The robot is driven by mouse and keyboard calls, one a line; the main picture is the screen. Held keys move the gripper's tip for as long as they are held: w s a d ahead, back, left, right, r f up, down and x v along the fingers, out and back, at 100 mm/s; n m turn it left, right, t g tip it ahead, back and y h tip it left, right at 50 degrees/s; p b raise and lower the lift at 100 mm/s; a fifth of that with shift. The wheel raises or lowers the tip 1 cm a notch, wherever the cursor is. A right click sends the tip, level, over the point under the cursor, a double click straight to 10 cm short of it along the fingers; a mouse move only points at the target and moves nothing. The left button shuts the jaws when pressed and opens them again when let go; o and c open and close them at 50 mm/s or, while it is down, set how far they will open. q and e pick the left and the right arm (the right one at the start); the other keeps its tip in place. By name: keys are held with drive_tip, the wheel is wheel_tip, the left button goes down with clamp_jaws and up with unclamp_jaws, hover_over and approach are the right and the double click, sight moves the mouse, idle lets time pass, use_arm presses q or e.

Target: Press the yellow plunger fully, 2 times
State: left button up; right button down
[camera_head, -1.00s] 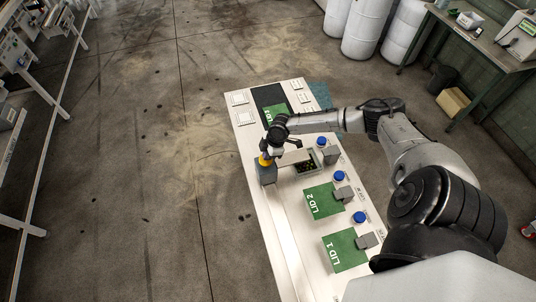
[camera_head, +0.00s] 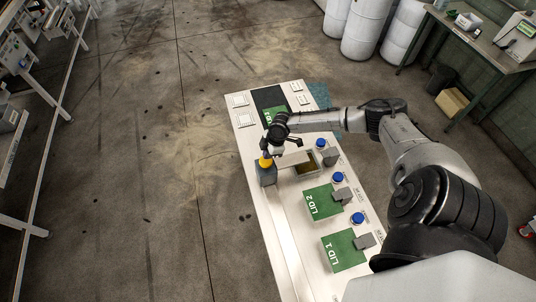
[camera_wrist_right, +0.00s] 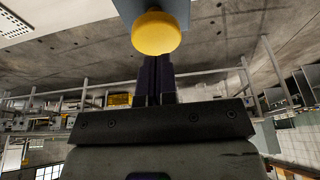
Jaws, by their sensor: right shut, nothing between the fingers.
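The yellow plunger (camera_head: 265,162) stands on top of a grey block (camera_head: 267,177) at the left edge of the white panel. My right gripper (camera_head: 267,150) is shut and empty, right at the plunger's top. In the right wrist view the round yellow plunger cap (camera_wrist_right: 156,33) shows just past the closed fingertips (camera_wrist_right: 156,60), with the grey block behind it. I cannot tell whether the fingertips touch the cap. My left gripper is not in view.
The white panel (camera_head: 258,217) carries the green LID 1 (camera_head: 342,251), LID 2 (camera_head: 322,203), another green lid (camera_head: 275,114), and blue buttons (camera_head: 338,177). An open bay (camera_head: 305,165) with a brownish inside lies right of the plunger. Floor left of the panel is clear.

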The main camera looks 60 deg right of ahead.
drive_tip(key=b+v, duration=0.1)
drive_tip(key=v, duration=0.8)
idle(0.3)
idle(0.5)
